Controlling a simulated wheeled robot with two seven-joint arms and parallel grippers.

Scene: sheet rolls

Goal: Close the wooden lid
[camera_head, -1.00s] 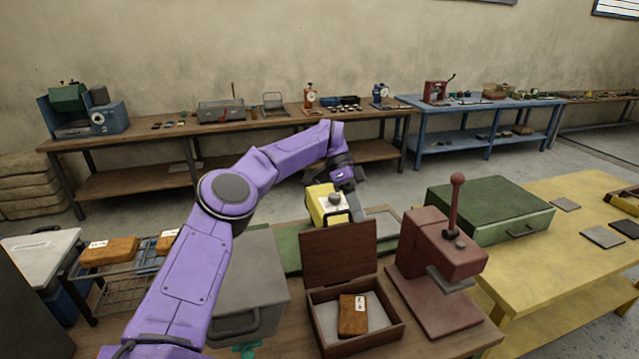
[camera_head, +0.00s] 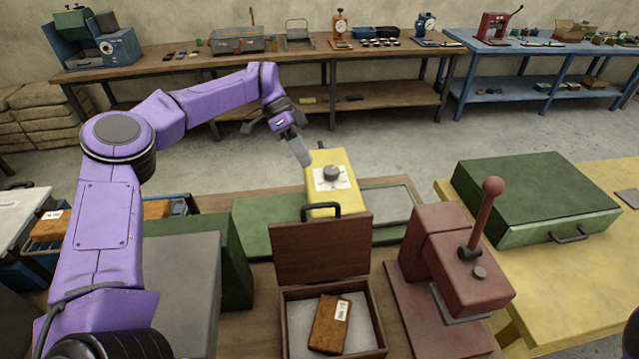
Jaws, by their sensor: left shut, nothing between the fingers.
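The wooden lid (camera_head: 322,250) stands raised, nearly upright, at the back of an open wooden box (camera_head: 287,320). A brown block with a white label (camera_head: 329,325) lies inside the box on a pale lining. My left gripper (camera_head: 303,156) is shut and empty. It is in the air beyond the lid, and in the picture it shows just left of the yellow device. It is apart from the lid. My right gripper does not show.
A yellow device with a dial (camera_head: 331,190) stands behind the lid. A dark red lever press (camera_head: 455,265) is close on the box's right. A grey case (camera_head: 185,285) is on its left. A green case (camera_head: 535,195) sits on the yellow table.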

